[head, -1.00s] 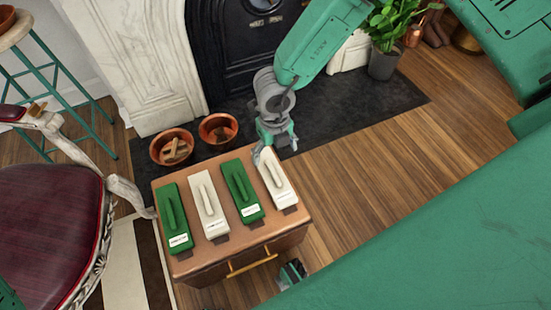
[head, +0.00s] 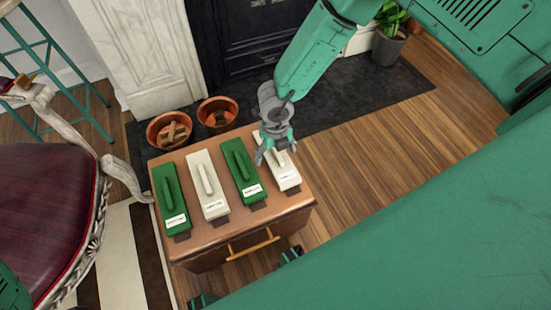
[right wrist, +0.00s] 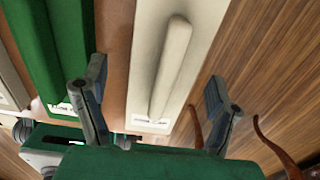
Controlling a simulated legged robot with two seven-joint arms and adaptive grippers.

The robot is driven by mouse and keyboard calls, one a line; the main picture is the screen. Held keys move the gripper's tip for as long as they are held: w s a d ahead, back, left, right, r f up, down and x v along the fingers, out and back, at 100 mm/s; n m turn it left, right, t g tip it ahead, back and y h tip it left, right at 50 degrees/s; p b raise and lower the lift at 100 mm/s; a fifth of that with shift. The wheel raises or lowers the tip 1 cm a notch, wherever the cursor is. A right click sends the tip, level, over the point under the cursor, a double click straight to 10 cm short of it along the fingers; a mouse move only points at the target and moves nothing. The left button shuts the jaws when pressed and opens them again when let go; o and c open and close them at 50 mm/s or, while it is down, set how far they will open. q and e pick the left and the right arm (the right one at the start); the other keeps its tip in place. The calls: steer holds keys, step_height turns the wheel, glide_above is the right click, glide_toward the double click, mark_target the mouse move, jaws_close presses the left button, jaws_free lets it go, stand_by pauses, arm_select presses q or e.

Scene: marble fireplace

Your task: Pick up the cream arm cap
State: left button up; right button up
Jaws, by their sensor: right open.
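Two cream caps with raised ridge handles and white labels lie on a small wooden cabinet (head: 225,232). One cream cap (head: 287,178) is at the right end of the row. The other cream cap (head: 214,207) is second from the left. Label text is too small to read surely. My right gripper (head: 275,154) is open over the far part of the right-end cap and partly hides it. In the right wrist view, that cap's ridge (right wrist: 172,68) shows between the two spread fingers, with nothing held. My left gripper is not in view.
Two green caps, one at the left end (head: 168,192) and one third from left (head: 237,172), sit beside the cream ones. Terracotta pots (head: 169,129) stand behind the cabinet by the marble fireplace (head: 130,50). A red chair (head: 45,205) is at left. Wooden floor is clear at right.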

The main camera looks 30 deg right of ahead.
steer(key=shift+f, duration=0.55)
steer(key=shift+d, duration=0.15)
steer(key=shift+d, duration=0.1)
steer(key=c, duration=1.3)
steer(key=shift+o, duration=0.2)
steer(key=shift+r, duration=0.1)
